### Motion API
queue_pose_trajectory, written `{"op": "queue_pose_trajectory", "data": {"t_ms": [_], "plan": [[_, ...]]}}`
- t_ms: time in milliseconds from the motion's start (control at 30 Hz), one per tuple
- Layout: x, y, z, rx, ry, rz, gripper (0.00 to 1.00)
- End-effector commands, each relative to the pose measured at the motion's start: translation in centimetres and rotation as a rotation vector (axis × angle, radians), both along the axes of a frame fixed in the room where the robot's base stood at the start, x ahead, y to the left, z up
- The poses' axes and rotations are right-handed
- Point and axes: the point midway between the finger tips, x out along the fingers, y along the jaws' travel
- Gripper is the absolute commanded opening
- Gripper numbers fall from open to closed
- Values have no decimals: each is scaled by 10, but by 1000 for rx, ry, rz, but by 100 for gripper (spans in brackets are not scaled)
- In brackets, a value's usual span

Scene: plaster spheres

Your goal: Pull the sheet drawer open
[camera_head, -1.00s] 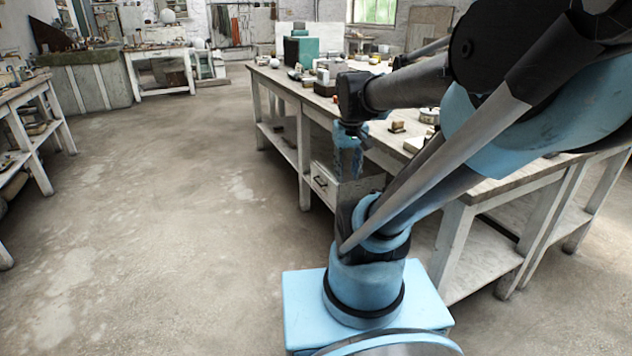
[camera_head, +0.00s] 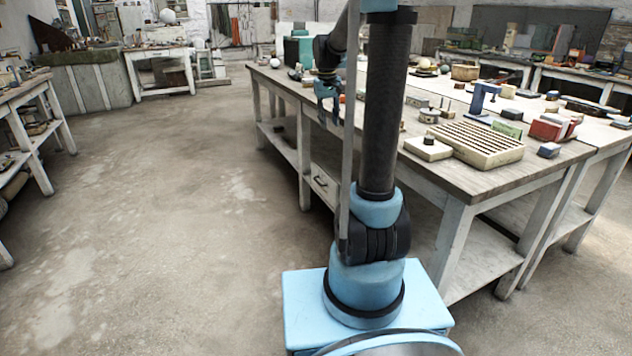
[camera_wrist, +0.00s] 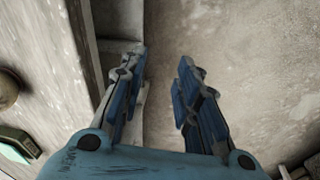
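I cannot make out the drawer handle in the wrist view.
The workbench top (camera_head: 462,180) carries a ribbed cream tray (camera_head: 478,143), a blue clamp-like tool (camera_head: 484,97) and several small boxes. A lower shelf (camera_head: 280,146) runs under the bench. The floor (camera_head: 170,210) left of the bench is clear.

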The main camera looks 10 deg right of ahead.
Motion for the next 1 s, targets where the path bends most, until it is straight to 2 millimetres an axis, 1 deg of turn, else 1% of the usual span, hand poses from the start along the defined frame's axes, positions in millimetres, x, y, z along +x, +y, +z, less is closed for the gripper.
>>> {"op": "queue_pose_trajectory", "data": {"t_ms": [33, 100, 267, 400, 467, 600, 767, 900, 967, 1000], "plan": [[18, 1, -4, -4, 3, 4, 30], [39, 2, -9, -9, 7, 12, 30], [87, 5, -25, -20, 18, 27, 30], [128, 7, -44, -31, 26, 39, 30], [145, 8, -53, -35, 30, 45, 30], [183, 10, -79, -46, 37, 58, 30], [225, 14, -112, -57, 48, 72, 30], [258, 17, -145, -67, 56, 85, 30], [271, 18, -160, -72, 60, 90, 30], [280, 19, -171, -75, 62, 95, 30]]}}
